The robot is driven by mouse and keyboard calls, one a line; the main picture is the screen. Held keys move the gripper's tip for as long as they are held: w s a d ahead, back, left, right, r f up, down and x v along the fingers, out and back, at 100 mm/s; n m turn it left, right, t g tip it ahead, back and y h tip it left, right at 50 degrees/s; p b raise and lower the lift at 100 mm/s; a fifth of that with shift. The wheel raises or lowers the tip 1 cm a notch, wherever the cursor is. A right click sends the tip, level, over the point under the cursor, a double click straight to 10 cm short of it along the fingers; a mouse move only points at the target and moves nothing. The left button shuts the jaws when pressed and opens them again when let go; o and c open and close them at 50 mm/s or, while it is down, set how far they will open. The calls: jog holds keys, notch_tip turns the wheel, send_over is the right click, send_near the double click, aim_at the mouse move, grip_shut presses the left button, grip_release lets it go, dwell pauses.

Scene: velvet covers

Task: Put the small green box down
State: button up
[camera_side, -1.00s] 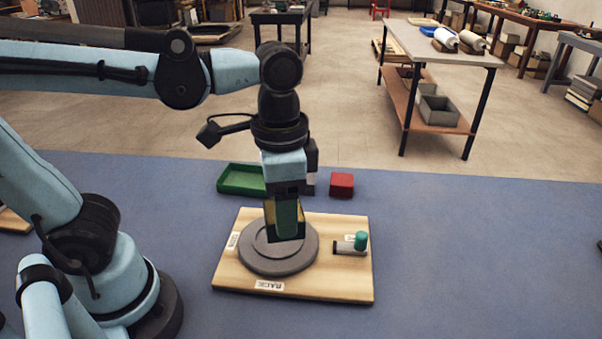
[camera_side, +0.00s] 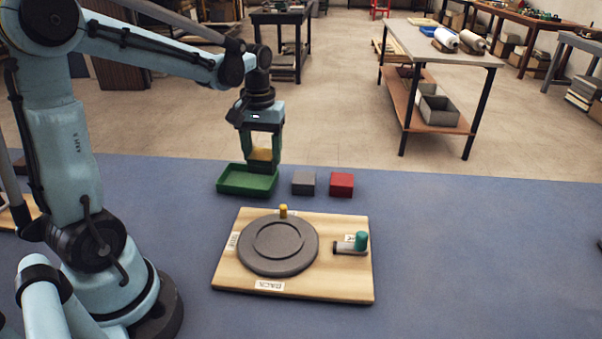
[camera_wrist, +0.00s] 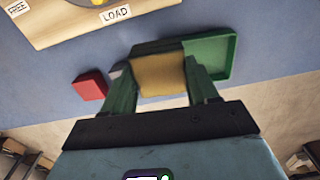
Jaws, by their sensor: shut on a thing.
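My gripper (camera_side: 262,158) is shut on a yellow-tan block (camera_side: 262,154), held between its green fingers. In the wrist view the block (camera_wrist: 160,74) fills the gap between the fingers (camera_wrist: 158,88). I see no small green box in the grip. The only other green thing like a box is a shallow open tray (camera_side: 247,191) on the blue mat. My gripper is above the tray's back part, and the block appears raised over it. The tray also shows in the wrist view (camera_wrist: 216,58), partly hidden behind the block and a finger.
A grey block (camera_side: 304,183) and a red block (camera_side: 341,185) stand right of the tray. In front lies a wooden board (camera_side: 340,283) with a grey disc (camera_side: 277,262), a yellow peg (camera_side: 283,211) and a teal-knobbed lever (camera_side: 361,241).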

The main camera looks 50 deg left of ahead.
jog(key=a+f, duration=0.1)
jog(key=a, duration=0.1)
jog(key=a+f, duration=0.2)
jog(key=a, duration=0.1)
jog(key=a+f, duration=0.2)
jog(key=a, duration=0.1)
jog(key=shift+a, duration=0.1)
jog(key=shift+f, duration=2)
jog(key=o, duration=1.1)
jog(key=shift+f, duration=0.1)
jog(key=shift+c, duration=0.2)
notch_tip(320, 180, up, 12)
jog(key=s+d+m+t, duration=0.3)
jog(key=d+m, duration=0.1)
jog(key=d, duration=0.6)
jog(key=s+d+m+t, duration=0.2)
jog(key=d+m+t, duration=0.2)
jog(key=d, duration=0.6)
jog(key=shift+s+d, duration=0.35)
jog(key=shift+s, duration=0.05)
